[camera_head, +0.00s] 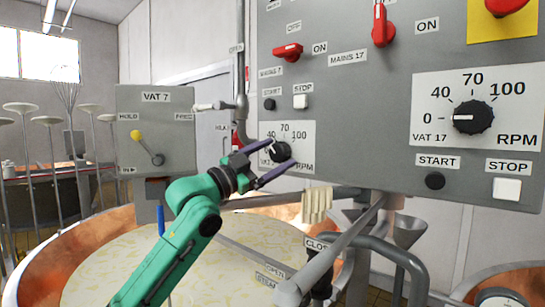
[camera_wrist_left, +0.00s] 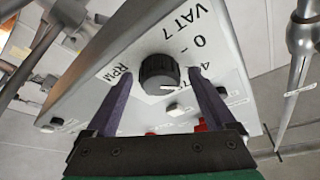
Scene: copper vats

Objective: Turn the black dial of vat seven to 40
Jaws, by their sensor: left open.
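The black dial of vat seven (camera_head: 281,151) sits on a white scale plate (camera_head: 308,134) at the lower left of the grey control panel. My left gripper (camera_head: 284,153) is open, with one purple finger above left of the dial and one below right. In the left wrist view the dial (camera_wrist_left: 159,72) shows between the open fingertips (camera_wrist_left: 164,76), with gaps on both sides. The exact reading cannot be told. My right gripper is out of view.
Another RPM dial, for vat 17 (camera_head: 473,118), sits on the right of the panel. A START button (camera_head: 270,104), a STOP button (camera_head: 301,101) and a red MAINS 7 switch (camera_head: 288,51) are above the vat seven dial. A pale hanging bundle (camera_head: 317,205) and pipes are below.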

